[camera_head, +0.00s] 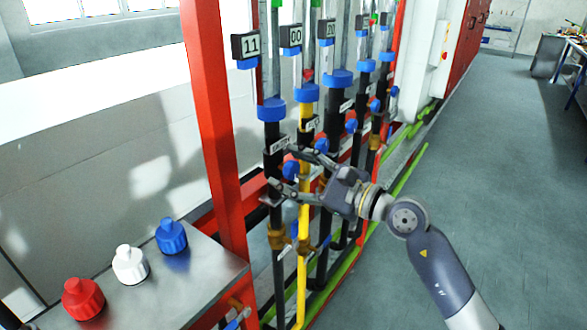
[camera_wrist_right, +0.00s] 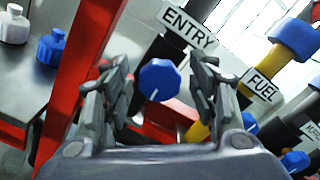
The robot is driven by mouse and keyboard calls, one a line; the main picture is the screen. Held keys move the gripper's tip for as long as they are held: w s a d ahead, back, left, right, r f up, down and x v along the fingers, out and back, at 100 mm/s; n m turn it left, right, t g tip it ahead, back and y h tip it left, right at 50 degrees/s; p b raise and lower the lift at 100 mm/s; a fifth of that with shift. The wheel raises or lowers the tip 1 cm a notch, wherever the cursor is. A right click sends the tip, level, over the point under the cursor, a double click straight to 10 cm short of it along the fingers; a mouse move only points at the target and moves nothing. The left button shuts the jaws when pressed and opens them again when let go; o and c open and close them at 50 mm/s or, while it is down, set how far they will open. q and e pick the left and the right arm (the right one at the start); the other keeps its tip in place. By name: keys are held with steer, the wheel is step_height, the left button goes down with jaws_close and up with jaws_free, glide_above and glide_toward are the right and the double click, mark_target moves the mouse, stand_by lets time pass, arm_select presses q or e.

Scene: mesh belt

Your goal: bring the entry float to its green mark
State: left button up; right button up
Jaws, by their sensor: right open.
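The ENTRY label (camera_wrist_right: 188,25) sits on the leftmost black pipe (camera_head: 272,130), below a clear tube (camera_head: 275,60) with a display reading 11 (camera_head: 245,45). A green mark (camera_head: 277,3) shows at the tube's top edge of the head view. I cannot make out the entry float. My left gripper is not in view.
More pipes with blue collars and knobs stand close to the right, including the yellow FUEL pipe (camera_head: 304,200). A red post (camera_head: 215,120) stands to the left. A metal table (camera_head: 170,290) holds red, white and blue bottles. The floor at right is open.

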steer(key=c, duration=1.1)
steer(key=shift+r+m+p, duration=0.1)
steer(key=shift+m+p, duration=0.25)
steer(key=shift+m, duration=0.05)
steer(key=m+p, duration=0.4)
steer(key=m, duration=0.1)
steer(key=shift+r+p, duration=0.15)
steer(key=shift+p, duration=0.2)
steer(key=m+p, duration=0.2)
steer(key=m, duration=0.1)
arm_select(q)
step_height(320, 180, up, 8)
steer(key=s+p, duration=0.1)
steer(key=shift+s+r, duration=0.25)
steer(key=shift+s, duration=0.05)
arm_select(e)
steer(key=shift+m, duration=0.4)
steer(key=shift+f, duration=0.25)
